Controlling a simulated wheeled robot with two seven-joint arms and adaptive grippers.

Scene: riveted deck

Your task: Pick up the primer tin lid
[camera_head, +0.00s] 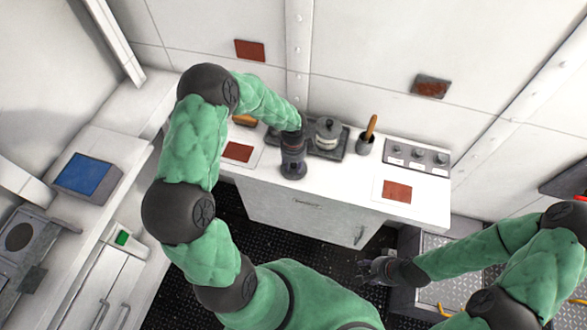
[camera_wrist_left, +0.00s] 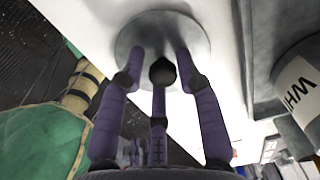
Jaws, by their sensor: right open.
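A round grey disc that looks like the primer tin lid (camera_wrist_left: 158,30) lies on the white counter in the left wrist view. Its edge also shows in the head view (camera_head: 289,177). My left gripper (camera_wrist_left: 160,58) points down at it from above, with its purple fingers reaching over the disc. A dark round piece sits between the fingers; I cannot tell whether it is a knob or part of a finger. Whether the fingers grip the lid is unclear. My right gripper (camera_head: 372,268) is open and empty, low in front of the counter.
A grey tin (camera_head: 327,132) stands on a dark tray right of my left gripper; its label reads "WHI" in the left wrist view (camera_wrist_left: 301,85). A cup with a wooden handle (camera_head: 366,142) and a knob panel (camera_head: 417,157) stand further right.

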